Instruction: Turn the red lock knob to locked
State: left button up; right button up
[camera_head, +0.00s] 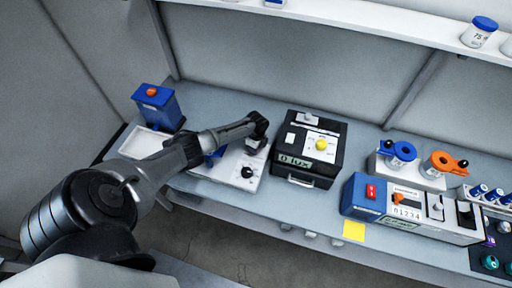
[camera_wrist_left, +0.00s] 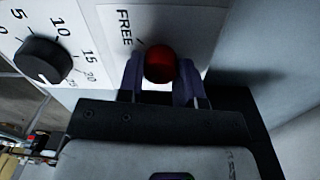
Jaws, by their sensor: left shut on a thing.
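The red lock knob (camera_wrist_left: 160,62) sits on a white panel in the left wrist view, beside the printed word FREE (camera_wrist_left: 124,27). My left gripper (camera_wrist_left: 159,78) has a finger on each side of the knob and is shut on it. I cannot make out a pointer on the knob, and any locked label is hidden. In the head view my left gripper (camera_head: 256,147) is over the back right of the white panel (camera_head: 213,172) and hides the knob. My right gripper is not in view.
A black dial with a number scale (camera_wrist_left: 43,61) is next to the knob; it also shows in the head view (camera_head: 247,172). A black meter case (camera_head: 334,167) stands close on the right. A blue box with an orange top (camera_head: 158,105) stands at the left.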

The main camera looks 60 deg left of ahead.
pick_arm(q)
jog(key=o, duration=0.9)
jog(key=shift+o, duration=0.2)
notch_tip(320, 180, up, 14)
jog(key=shift+w+a+p, duration=0.15)
jog(key=shift+w+p, duration=0.1)
jog(key=shift+p, duration=0.05)
jog(key=shift+f, duration=0.1)
dwell(0.4)
